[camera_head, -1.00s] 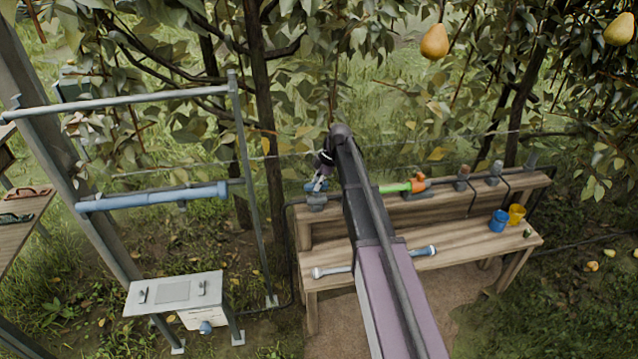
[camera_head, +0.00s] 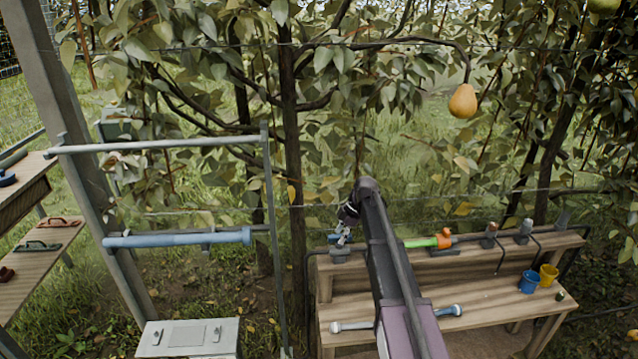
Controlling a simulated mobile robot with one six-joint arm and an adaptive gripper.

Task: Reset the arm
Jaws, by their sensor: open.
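My arm reaches from the bottom of the head view up over the wooden bench. My gripper (camera_head: 342,236) is at the far end of the arm, small in the picture, pointing down just left of the arm. It is open, and I see nothing held in it. It is close to a grey fitting (camera_head: 340,254) at the left end of the bench's upper shelf; I cannot tell whether they touch. The arm hides part of the shelf and bench.
The bench (camera_head: 490,300) carries a green and orange tool (camera_head: 430,241), a blue cup (camera_head: 529,282) and a yellow cup (camera_head: 549,275). A metal frame with a blue tube (camera_head: 178,239) stands left. A pear (camera_head: 462,101) hangs above right. Shelves (camera_head: 40,245) are at far left.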

